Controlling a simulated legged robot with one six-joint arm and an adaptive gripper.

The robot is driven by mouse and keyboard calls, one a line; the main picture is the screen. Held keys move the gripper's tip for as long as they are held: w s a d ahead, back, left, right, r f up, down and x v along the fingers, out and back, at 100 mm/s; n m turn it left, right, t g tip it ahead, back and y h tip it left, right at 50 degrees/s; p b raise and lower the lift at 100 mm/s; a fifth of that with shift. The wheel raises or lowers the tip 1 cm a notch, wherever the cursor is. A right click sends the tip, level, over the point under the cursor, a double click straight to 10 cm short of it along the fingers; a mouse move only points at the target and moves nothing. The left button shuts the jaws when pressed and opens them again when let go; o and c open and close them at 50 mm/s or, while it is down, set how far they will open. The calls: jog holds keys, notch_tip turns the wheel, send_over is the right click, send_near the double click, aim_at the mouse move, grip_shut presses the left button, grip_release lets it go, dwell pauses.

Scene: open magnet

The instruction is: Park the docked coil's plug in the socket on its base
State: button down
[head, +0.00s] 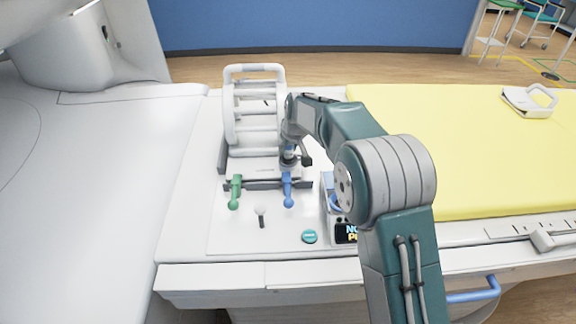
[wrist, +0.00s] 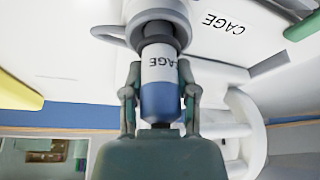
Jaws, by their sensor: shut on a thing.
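The white cage-shaped coil (head: 252,125) stands docked on its base at the back of the white board in the head view. My gripper (head: 296,158) is at the coil's right front side. In the wrist view my gripper (wrist: 160,72) is shut on the plug (wrist: 161,98), one finger on each side. The plug has a white band lettered "CAGE", a blue end towards me and a dark collar at its far end. A white rounded part meets the collar; I cannot tell whether the plug is seated in a socket.
A green lever (head: 235,191) and a blue lever (head: 288,189) stand before the coil. A yellow mattress (head: 470,160) lies right.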

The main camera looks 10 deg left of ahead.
jog(key=shift+f, duration=0.45)
dwell(0.4)
jog(key=shift+c, duration=1.5)
grip_release()
jog(key=v, duration=1.2)
jog(key=shift+a+f, duration=0.1)
